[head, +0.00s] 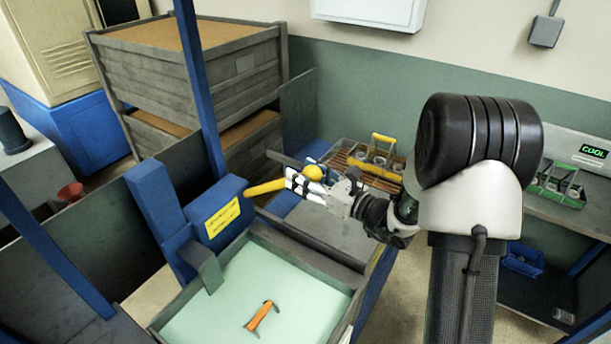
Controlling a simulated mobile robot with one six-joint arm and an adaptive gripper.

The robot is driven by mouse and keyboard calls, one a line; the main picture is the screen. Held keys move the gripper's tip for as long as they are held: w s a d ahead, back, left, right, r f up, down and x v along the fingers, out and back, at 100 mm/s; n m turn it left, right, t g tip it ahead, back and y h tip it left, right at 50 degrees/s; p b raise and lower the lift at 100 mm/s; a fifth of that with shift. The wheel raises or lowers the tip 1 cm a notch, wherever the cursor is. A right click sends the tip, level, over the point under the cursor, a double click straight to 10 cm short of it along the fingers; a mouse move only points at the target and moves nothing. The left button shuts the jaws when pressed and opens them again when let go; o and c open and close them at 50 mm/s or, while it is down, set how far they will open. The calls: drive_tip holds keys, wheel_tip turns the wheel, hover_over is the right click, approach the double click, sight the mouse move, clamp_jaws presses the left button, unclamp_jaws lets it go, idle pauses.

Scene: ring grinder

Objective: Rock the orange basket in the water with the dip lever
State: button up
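The orange basket shows as an orange handle (263,317) in the pale green water (212,318) of the tank; the rest of it is hidden under the surface. The dip lever is a yellow bar (264,188) that sticks out to the right from a blue box with a yellow label. A yellow ball knob (313,172) shows at its right end. My gripper (299,183) is at this end, with its pale fingers against the lever just by the knob. The fingers overlap the lever, and I cannot tell whether they are closed on it.
The blue box (222,211) and a blue post stand at the tank's rim (307,255). Behind my gripper, a yellow-handled basket (384,138) stands on a rack. Wooden crates (238,85) stand at the back left.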

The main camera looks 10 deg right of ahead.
clamp_jaws()
idle(0.4)
